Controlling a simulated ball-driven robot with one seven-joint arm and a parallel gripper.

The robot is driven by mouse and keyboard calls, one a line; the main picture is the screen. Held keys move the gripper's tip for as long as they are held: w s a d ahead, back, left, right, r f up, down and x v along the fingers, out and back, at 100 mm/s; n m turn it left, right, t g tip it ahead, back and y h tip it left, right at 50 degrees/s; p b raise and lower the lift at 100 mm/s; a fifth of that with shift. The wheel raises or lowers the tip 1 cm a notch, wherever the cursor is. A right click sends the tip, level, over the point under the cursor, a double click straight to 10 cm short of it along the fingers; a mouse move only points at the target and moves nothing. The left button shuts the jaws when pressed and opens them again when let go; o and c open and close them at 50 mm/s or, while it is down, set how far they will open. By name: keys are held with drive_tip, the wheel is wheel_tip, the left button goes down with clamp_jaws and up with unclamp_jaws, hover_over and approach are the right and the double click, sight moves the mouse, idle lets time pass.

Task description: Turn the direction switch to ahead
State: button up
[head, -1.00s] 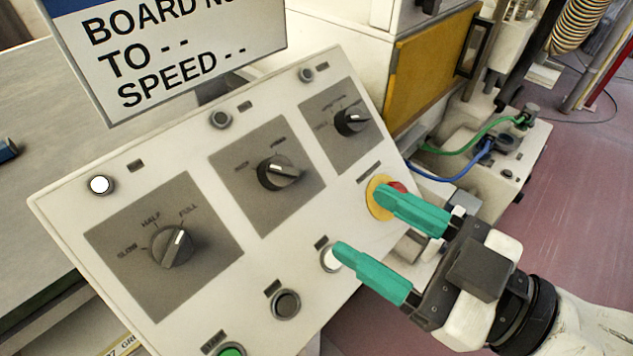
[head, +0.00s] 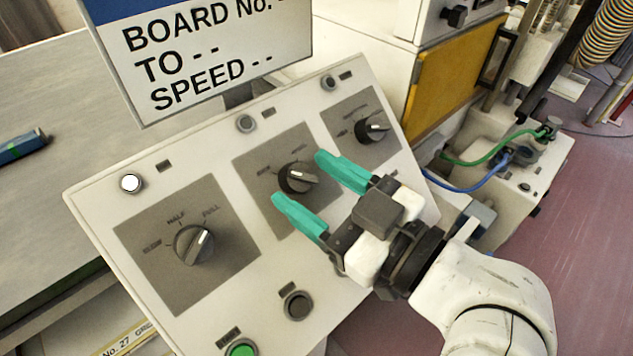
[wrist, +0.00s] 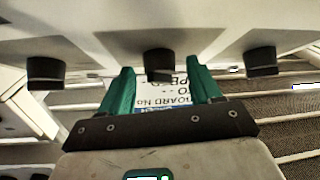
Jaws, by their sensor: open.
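The panel has three black rotary knobs on grey plates. In the wrist view the middle knob (wrist: 158,62) shows between the fingers, with clear gaps at both sides. The right knob (head: 372,129) also has unreadable labels. The left knob (head: 194,244) is marked SLOW, HALF and FULL, its mark between HALF and FULL.
A sign (head: 210,50) stands over the panel's upper left edge. A lit white lamp (head: 131,183), a dark button (head: 297,305) and a green button (head: 241,349) are on the panel (head: 110,205). Green and blue hoses lie to the right. My gripper hides the panel's right part.

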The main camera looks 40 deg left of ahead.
drive_tip(key=shift+c, duration=0.4)
drive_tip(key=c, duration=0.9)
drive_tip(key=shift+c, duration=0.2)
